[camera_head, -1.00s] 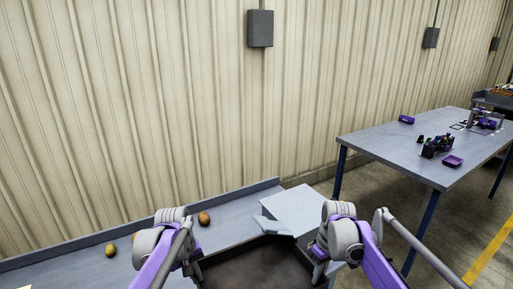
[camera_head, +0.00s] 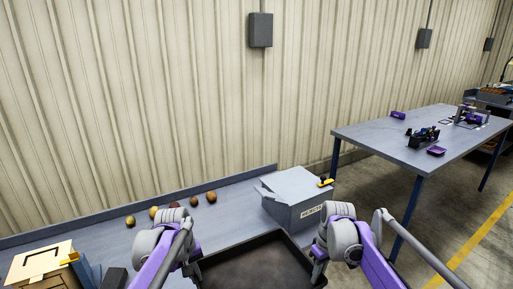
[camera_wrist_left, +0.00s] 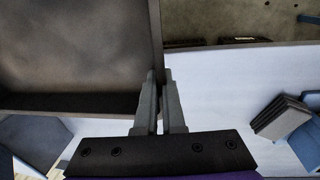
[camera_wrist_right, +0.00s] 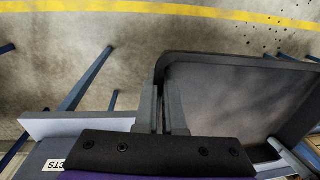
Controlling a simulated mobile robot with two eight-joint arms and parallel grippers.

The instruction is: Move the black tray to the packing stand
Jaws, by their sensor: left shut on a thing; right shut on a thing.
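The black tray (camera_head: 255,262) is in front of me, between my two grippers, and looks empty in the head view. My left gripper (camera_head: 196,270) is shut on its left wall; the left wrist view shows the fingers (camera_wrist_left: 160,100) pinching the wall beside the tray floor (camera_wrist_left: 70,50). My right gripper (camera_head: 318,270) is shut on the right wall; the right wrist view shows its fingers (camera_wrist_right: 162,105) on the rim next to the tray floor (camera_wrist_right: 240,100). The tray's near edge is cut off in the head view. I cannot tell which surface is the packing stand.
A grey box labelled as rejects (camera_head: 292,198) stands just beyond the tray. Several potatoes (camera_head: 192,200) lie on the grey bench (camera_head: 90,232) at left. A blue-legged table (camera_head: 385,133) with purple items stands at right, with shelving (camera_head: 495,98) behind. Open floor (camera_head: 445,225) lies at right.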

